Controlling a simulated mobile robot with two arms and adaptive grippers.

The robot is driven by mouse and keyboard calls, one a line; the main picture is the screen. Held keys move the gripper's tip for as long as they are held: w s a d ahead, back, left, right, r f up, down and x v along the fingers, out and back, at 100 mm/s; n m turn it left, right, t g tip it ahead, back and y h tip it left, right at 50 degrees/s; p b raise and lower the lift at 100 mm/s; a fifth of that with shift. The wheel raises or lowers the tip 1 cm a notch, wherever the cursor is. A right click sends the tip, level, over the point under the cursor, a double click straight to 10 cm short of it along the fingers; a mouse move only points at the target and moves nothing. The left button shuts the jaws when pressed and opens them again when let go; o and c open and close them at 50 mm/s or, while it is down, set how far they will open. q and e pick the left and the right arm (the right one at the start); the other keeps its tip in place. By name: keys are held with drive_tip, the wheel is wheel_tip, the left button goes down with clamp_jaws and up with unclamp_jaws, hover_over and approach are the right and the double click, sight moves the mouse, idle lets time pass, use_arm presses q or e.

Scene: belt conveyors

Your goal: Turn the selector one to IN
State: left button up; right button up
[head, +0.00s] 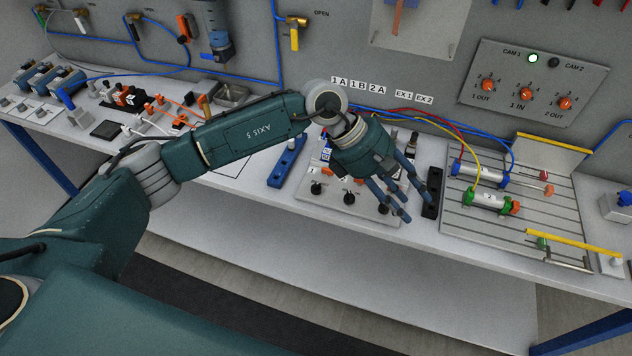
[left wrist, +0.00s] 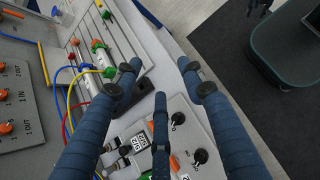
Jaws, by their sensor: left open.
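A low box (head: 338,207) on the bench carries black selector knobs; one knob (head: 316,188) stands under a label that looks like 1, and another knob (head: 349,197) is to its right. In the left wrist view two black knobs (left wrist: 178,118) (left wrist: 200,155) show near the fingers. I cannot read an IN mark or the knobs' settings. A wall panel has three orange knobs (head: 526,94), one labelled 1 IN. My left gripper (head: 401,199) is open and empty, above the box's right side, touching no knob that I can make out. My right gripper is out of view.
A slotted plate (head: 490,235) with cylinders stands right of the box, beside a black block (head: 432,193). A blue block (head: 287,163) is to the left. Blue, red and yellow hoses (head: 440,125) run behind the gripper. The space in front of the bench is clear.

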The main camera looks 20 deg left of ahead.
use_arm(q)
drive_tip(key=w+a+f+m+y, duration=0.15)
drive_tip(key=w+a+y, duration=0.25)
drive_tip(key=a, duration=0.5)
drive_tip(key=y, duration=0.4)
approach(315, 185)
drive_tip(key=shift+t, duration=0.3)
drive_tip(key=f+p, duration=0.1)
drive_tip(key=f, duration=0.1)
drive_tip(key=f+p, duration=0.1)
drive_tip(key=f, duration=0.2)
drive_tip(key=f+p, duration=0.1)
drive_tip(key=f, duration=0.2)
drive_tip(key=shift+d+p, duration=0.25)
drive_tip(key=shift+p, duration=0.15)
drive_tip(key=shift+f, duration=0.65)
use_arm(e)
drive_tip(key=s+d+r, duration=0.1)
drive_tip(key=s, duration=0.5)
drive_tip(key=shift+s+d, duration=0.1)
use_arm(q)
clamp_jaws()
